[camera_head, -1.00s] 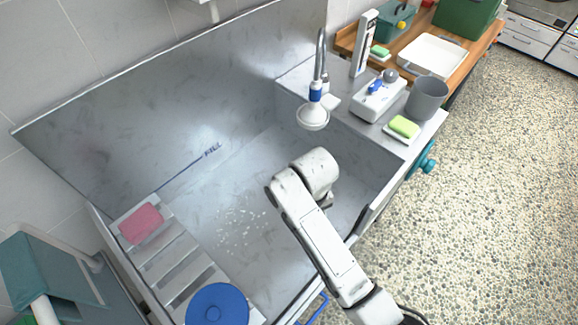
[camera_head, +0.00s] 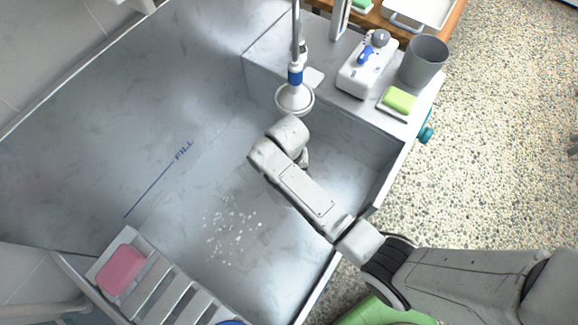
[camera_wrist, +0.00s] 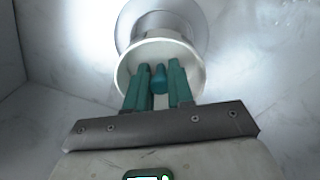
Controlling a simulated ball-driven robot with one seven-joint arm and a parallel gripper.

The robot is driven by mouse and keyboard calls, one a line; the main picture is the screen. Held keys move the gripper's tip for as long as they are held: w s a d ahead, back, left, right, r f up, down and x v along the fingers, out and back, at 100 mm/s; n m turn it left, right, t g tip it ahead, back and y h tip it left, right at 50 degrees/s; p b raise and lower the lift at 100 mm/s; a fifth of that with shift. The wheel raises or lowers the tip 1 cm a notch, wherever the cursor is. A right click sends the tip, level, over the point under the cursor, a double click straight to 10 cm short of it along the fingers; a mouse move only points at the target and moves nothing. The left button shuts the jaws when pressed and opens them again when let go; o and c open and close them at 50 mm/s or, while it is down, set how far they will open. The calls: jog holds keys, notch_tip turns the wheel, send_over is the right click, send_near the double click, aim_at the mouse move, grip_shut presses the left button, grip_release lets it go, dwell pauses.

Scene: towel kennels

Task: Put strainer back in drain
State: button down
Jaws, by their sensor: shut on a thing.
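In the wrist view, the two teal fingers of my gripper (camera_wrist: 158,76) are closed around a small teal knob on a round white disc, which looks like the strainer (camera_wrist: 158,48). A grey cylindrical part and a wider pale round rim (camera_wrist: 128,18) show just beyond the disc. I cannot tell whether these belong to the strainer or to a drain under it. In the head view my arm reaches over the grey tub (camera_head: 215,160), and its wrist hides the fingers and the strainer. No drain opening can be made out there.
A white spray head (camera_head: 294,98) hangs close beyond my wrist. A white box (camera_head: 362,75), grey cup (camera_head: 423,60) and green sponge (camera_head: 399,100) stand on the ledge. Pale bits (camera_head: 232,228) lie on the tub floor. A pink sponge (camera_head: 121,268) lies on the slatted rack.

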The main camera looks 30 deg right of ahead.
jog(key=shift+f+b, duration=3.55)
jog(key=shift+b, duration=0.25)
jog(key=shift+f+b, duration=0.85)
jog(key=shift+f, duration=0.85)
jog(key=shift+f, duration=0.4)
jog(key=c, duration=0.9)
grip_release()
notch_tip(320, 180, up, 11)
jog(key=shift+a+f+p, duration=0.1)
jog(key=shift+p, duration=0.65)
